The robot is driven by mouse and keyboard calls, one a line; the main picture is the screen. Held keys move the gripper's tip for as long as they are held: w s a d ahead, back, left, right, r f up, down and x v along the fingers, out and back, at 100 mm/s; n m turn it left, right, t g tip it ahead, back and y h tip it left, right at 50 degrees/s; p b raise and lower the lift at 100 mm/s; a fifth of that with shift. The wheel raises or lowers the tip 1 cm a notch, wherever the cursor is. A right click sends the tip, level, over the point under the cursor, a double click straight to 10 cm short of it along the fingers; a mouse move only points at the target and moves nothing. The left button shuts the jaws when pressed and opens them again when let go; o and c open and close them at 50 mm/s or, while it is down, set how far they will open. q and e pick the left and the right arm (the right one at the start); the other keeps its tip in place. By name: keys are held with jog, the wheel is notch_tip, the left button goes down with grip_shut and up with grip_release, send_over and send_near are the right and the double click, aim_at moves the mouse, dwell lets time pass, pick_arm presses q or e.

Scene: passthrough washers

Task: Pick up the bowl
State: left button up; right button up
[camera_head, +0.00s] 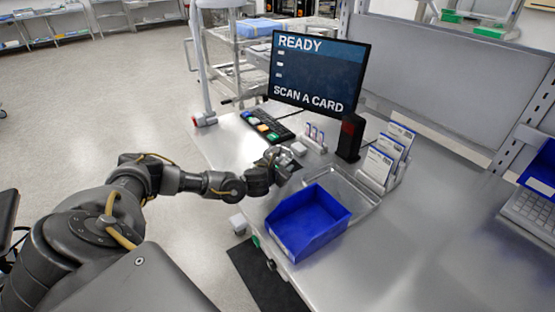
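I cannot make out a clear bowl shape. A blue open bin (308,222) stands at the table's near edge. A shallow clear tray (362,190) lies behind and to the right of it. My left arm comes in from the left, and its gripper (284,162) is low over the table, behind the blue bin and in front of the keyboard. Its fingers are small and dark, so whether they are open or shut on something is unclear. A small whitish object (298,148) is just beyond the fingers. My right gripper is not in view.
The grey metal table (420,245) is clear at the front right. A black monitor (318,72) reads "READY" and "SCAN A CARD". A keyboard (268,127), a black scanner stand (350,138) and a rack of white cards (385,160) stand around the tray.

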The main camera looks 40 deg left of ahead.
aim_at(289, 161)
pick_arm(q)
jog(key=shift+p+x, duration=0.65)
jog(key=shift+x, duration=1.45)
jog(key=shift+s+a, duration=0.1)
jog(key=shift+a, duration=0.1)
jog(key=shift+c, duration=0.3)
grip_shut()
